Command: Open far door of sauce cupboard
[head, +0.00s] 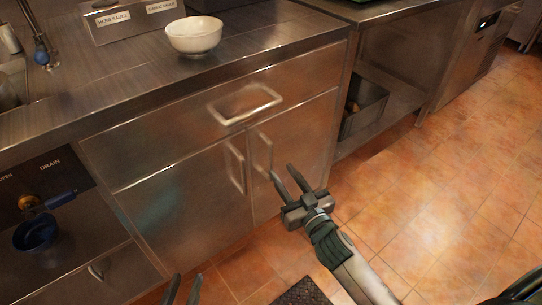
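The steel sauce cupboard has a wide drawer (170,150) above two doors, and both look shut. The left door (185,210) has a vertical bar handle (235,167). The right door (305,135), at the cupboard's far end, has its own bar handle (262,152) close beside it. My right gripper (283,172) is open and empty in front of the right door, its fingertips just below and right of that door's handle. I cannot tell whether it touches the handle. My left gripper (183,285) shows only its two spread fingertips at the bottom edge.
A white bowl (194,37) and a labelled sauce holder (130,20) stand on the counter (90,95). The drawer's handle (245,103) juts out above the doors. A drain valve (45,200) is at left. A dark bin (365,105) sits on a shelf at right. Tiled floor (440,170) is clear at right.

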